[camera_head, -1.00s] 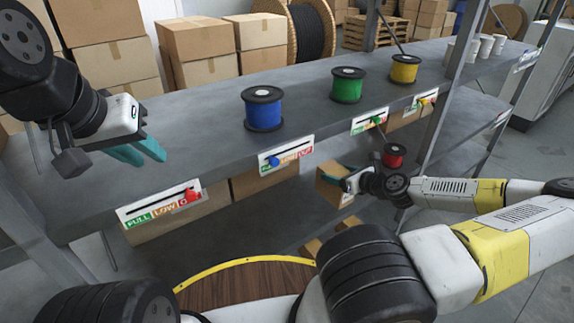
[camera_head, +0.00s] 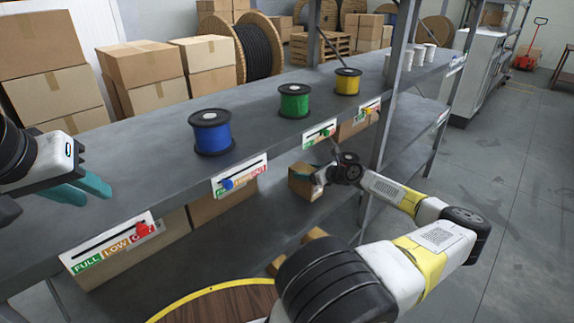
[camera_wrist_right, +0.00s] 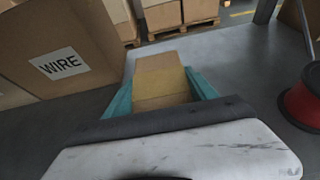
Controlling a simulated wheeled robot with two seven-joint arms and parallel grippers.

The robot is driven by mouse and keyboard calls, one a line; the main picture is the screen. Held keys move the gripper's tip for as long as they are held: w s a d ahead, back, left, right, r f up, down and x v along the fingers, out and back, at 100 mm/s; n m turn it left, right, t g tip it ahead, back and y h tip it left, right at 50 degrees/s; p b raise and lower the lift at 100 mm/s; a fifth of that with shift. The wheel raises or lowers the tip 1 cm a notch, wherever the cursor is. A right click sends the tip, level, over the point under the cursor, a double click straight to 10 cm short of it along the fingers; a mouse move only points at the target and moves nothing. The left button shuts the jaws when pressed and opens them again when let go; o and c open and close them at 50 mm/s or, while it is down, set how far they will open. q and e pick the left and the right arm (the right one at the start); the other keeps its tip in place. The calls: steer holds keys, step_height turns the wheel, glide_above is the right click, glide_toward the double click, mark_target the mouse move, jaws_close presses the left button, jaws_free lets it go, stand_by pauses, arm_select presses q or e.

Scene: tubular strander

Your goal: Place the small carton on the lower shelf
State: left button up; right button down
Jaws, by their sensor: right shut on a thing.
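The small brown carton (camera_head: 301,183) is held between the teal fingers of my right gripper (camera_head: 318,180), below the upper shelf board. In the right wrist view the carton (camera_wrist_right: 160,78) sits between both fingers, close above or on the grey lower shelf (camera_wrist_right: 232,55); I cannot tell if it touches. In the head view the lower shelf (camera_head: 250,226) lies in shadow under the upper board. My left gripper (camera_head: 88,190) is at the left above the upper shelf (camera_head: 150,140), fingers apart, empty.
Blue (camera_head: 211,132), green (camera_head: 294,101) and yellow (camera_head: 347,82) spools stand on the upper shelf. A large carton marked WIRE (camera_wrist_right: 60,50) is left of the small carton in the wrist view; a red spool (camera_wrist_right: 304,98) is right. A shelf post (camera_head: 388,110) stands near my right arm.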

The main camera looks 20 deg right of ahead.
steer(key=shift+f, duration=0.55)
steer(key=shift+f, duration=0.1)
steer(key=shift+c, duration=1.4)
jaws_free()
steer(key=shift+f, duration=0.1)
steer(key=shift+s+r, duration=0.15)
steer(key=shift+r, duration=0.1)
steer(key=v, duration=1.1)
steer(key=shift+s+d, duration=0.15)
steer(key=shift+s, duration=0.15)
steer(key=shift+d, duration=0.1)
